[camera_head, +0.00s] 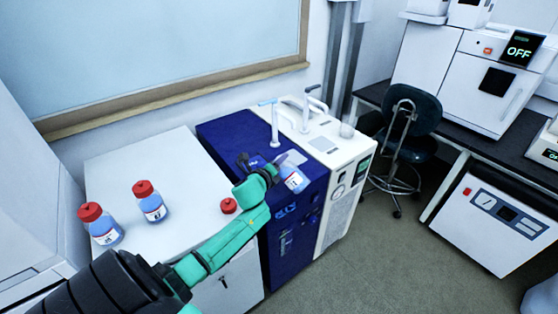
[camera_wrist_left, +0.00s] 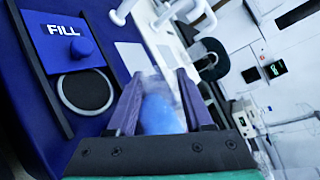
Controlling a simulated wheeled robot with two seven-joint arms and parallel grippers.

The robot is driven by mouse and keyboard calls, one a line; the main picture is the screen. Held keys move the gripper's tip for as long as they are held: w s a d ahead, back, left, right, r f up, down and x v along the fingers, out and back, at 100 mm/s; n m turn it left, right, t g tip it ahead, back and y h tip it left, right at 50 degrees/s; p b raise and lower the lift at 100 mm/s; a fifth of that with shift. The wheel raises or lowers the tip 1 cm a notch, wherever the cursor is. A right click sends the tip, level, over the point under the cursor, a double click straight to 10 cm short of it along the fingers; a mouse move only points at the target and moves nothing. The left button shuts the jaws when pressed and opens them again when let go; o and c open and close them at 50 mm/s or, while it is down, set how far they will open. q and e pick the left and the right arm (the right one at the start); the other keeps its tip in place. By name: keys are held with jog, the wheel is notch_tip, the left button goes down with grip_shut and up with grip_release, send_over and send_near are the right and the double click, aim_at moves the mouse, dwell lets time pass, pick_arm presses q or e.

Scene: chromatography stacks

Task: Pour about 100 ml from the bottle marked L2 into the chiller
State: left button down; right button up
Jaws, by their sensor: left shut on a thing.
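My left gripper (camera_head: 274,171) is shut on an uncapped bottle (camera_head: 295,181) of blue liquid, held above the chiller's top. The bottle's label is too small to read. It also shows between the fingers in the left wrist view (camera_wrist_left: 158,112); its exact tilt is hard to tell. The chiller (camera_head: 288,238) has a blue body with a white section on its right. In the left wrist view a blue lid marked FILL (camera_wrist_left: 62,42) lies beside a round, pale-rimmed filler opening (camera_wrist_left: 84,91). The bottle is to the right of that opening there. My right gripper is out of view.
Two red-capped bottles of blue liquid, one at the left (camera_head: 103,227) and one nearer the middle (camera_head: 151,203), stand on the white cabinet (camera_head: 135,165). A loose red cap (camera_head: 228,205) lies there too. A dark stool (camera_head: 412,130) stands right of the chiller.

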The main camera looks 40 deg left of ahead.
pick_arm(q)
jog(key=shift+f+n, duration=0.2)
jog(key=shift+n, duration=0.1)
jog(key=shift+a+f+h, duration=0.1)
jog(key=shift+f+h, duration=0.05)
jog(key=shift+h, duration=0.15)
jog(key=shift+f+n+p, duration=0.1)
jog(key=shift+n+p, duration=0.2)
jog(key=shift+p, duration=0.05)
jog(key=shift+a+f+n, duration=0.1)
jog(key=shift+f+n, duration=0.2)
jog(key=shift+f, duration=0.05)
jog(key=shift+h, duration=0.3)
jog(key=shift+a+f+n, duration=0.15)
jog(key=shift+f+n, duration=0.25)
jog(key=shift+f, duration=0.15)
